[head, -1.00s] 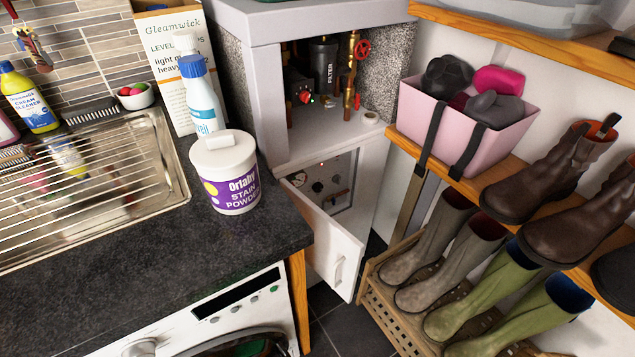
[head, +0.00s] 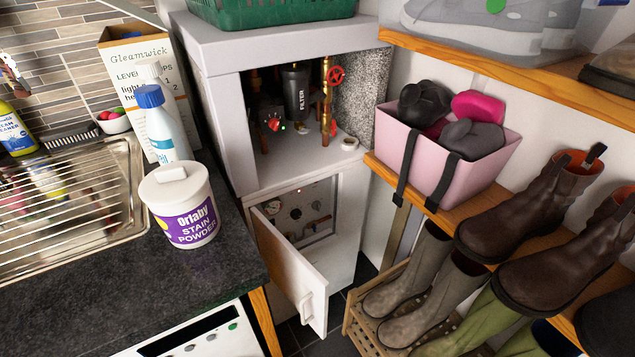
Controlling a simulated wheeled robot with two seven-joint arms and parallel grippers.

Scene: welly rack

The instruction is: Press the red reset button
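A grey-white cabinet (head: 232,112) stands at the middle. Its lower door (head: 292,270) hangs open, showing a recessed control panel (head: 318,232) with a gauge (head: 271,208), dark knobs (head: 296,214) and a small lever. A tiny red spot near the panel's top is too small to identify as a button or a lamp. In the open upper bay, a pump with a red part (head: 273,123) sits beside a small green light. I cannot tell which red part is the reset button. Neither gripper is in view.
A shelf with a pink bin (head: 425,165) and boots (head: 525,215) is at the right. The open door juts into the floor gap.

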